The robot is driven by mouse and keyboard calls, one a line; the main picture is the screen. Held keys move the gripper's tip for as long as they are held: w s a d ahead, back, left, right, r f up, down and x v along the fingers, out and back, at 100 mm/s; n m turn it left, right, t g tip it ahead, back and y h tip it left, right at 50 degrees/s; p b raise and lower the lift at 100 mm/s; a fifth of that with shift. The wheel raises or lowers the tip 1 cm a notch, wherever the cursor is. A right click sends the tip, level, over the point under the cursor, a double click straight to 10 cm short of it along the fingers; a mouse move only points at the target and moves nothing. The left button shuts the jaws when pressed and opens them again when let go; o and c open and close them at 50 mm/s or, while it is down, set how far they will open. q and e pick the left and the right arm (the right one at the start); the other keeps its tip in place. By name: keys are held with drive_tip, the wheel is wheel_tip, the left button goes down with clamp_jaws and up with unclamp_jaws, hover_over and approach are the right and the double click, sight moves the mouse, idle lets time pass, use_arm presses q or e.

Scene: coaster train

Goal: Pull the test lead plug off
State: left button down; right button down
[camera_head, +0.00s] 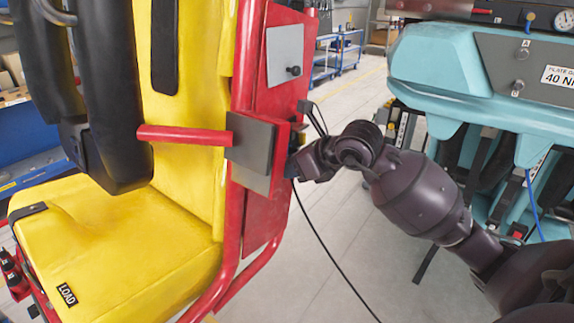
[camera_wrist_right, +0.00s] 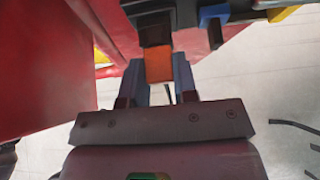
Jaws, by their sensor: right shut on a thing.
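The test lead plug (camera_wrist_right: 158,64) is an orange block with a dark top end in the right wrist view. My right gripper (camera_wrist_right: 156,84) has its two bluish fingers on either side of the plug and is shut on it. The plug's dark end meets a dark fitting (camera_wrist_right: 165,14) at the top of that view; I cannot tell how deep it sits. In the head view my right gripper (camera_head: 296,162) is at the red side of the yellow seat (camera_head: 130,235), hiding the plug. A thin black cable (camera_head: 322,243) hangs below it. My left gripper is not in view.
The red seat frame (camera_head: 272,100) with a grey plate (camera_head: 284,54) stands close left of my gripper. A teal machine (camera_head: 450,62) stands at the right. Grey floor (camera_head: 345,215) is open between them. Blue carts (camera_head: 340,48) stand far back.

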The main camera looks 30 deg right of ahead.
drive_tip(key=shift+s, duration=0.15)
drive_tip(key=shift+s+d+p, duration=0.1)
drive_tip(key=shift+s+d, duration=0.2)
drive_tip(key=shift+s, duration=0.4)
drive_tip(key=shift+s+d+p, duration=0.1)
drive_tip(key=shift+s+d, duration=0.25)
drive_tip(key=shift+s, duration=0.4)
drive_tip(key=shift+s+d+p, duration=0.1)
drive_tip(key=shift+s+d, duration=0.2)
drive_tip(key=shift+s, duration=0.4)
